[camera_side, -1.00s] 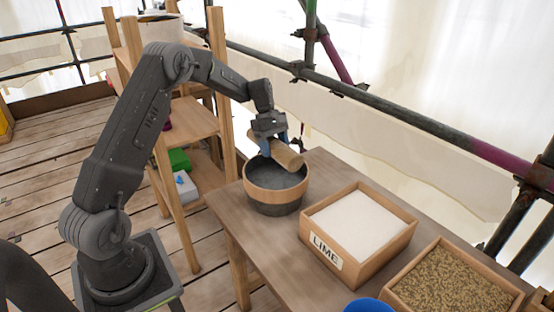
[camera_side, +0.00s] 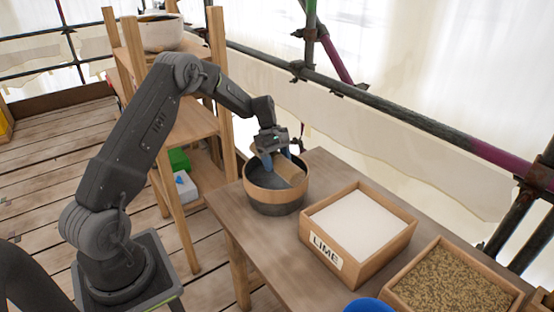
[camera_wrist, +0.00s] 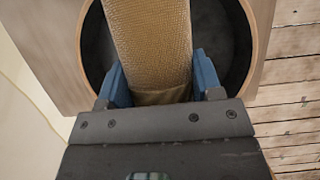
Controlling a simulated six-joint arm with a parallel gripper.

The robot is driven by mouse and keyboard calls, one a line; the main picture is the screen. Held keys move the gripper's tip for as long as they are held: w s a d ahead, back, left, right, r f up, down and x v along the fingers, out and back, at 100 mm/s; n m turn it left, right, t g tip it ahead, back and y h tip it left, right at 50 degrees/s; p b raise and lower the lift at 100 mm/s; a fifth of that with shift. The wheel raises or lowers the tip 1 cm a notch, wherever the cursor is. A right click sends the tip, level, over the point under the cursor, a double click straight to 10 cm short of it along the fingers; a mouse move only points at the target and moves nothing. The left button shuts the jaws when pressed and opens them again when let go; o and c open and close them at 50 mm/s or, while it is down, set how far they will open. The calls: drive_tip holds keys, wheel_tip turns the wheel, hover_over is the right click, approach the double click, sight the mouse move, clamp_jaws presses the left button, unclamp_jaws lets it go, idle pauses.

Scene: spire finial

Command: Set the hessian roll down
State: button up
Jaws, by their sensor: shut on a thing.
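The hessian roll (camera_side: 290,168) is a tan, woven cylinder, held over and partly inside the round tub (camera_side: 275,205) on the bench. In the wrist view the roll (camera_wrist: 150,45) runs away from me between the two blue fingers. My gripper (camera_side: 278,158) is shut on the roll, and its fingers also show in the wrist view (camera_wrist: 160,85). The tub has a wooden upper band and a dark interior; its rim (camera_wrist: 262,40) shows around the roll in the wrist view. Whether the roll touches the tub's bottom is hidden.
A wooden box marked LIME (camera_side: 358,232) with white powder stands right of the tub. A box of brown grains (camera_side: 455,283) and a blue round thing (camera_side: 368,305) are nearer the front. A wooden shelf unit (camera_side: 190,125) stands behind. Scaffold poles (camera_side: 400,117) run past the bench's far side.

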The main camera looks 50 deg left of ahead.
drive_tip(key=shift+f, duration=0.2)
drive_tip(key=o, duration=1.1)
